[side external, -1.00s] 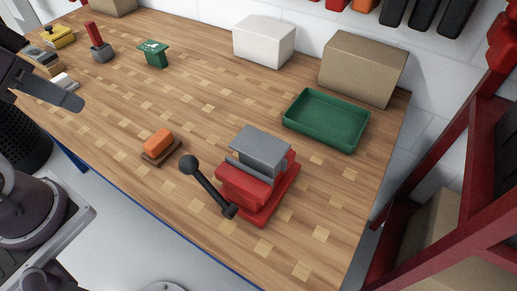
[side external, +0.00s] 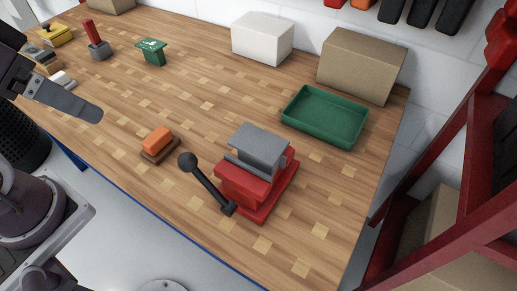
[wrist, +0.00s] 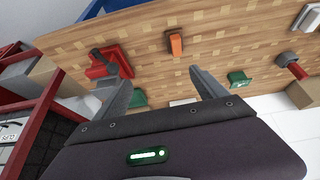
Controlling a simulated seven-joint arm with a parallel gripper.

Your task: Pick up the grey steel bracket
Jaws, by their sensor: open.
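The grey steel bracket (side external: 260,142) is an angular grey piece with a flat top, seated at the top of a red vise (side external: 262,205) on the wooden bench. Whether the vise jaws clamp it cannot be told. The vise has a black ball-ended handle (side external: 208,187) pointing left. My gripper (side external: 92,112) is at the left edge of the side view, high and well apart from the bracket. In the wrist view my gripper (wrist: 154,72) is open with nothing between its fingers.
A green tray (side external: 289,117) lies behind the vise, near a cardboard box (side external: 360,65) and a white box (side external: 262,38). An orange-topped block (side external: 158,140) lies left of the handle. A small green item (side external: 152,52) stands farther back. A red rack (side external: 455,160) stands at right.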

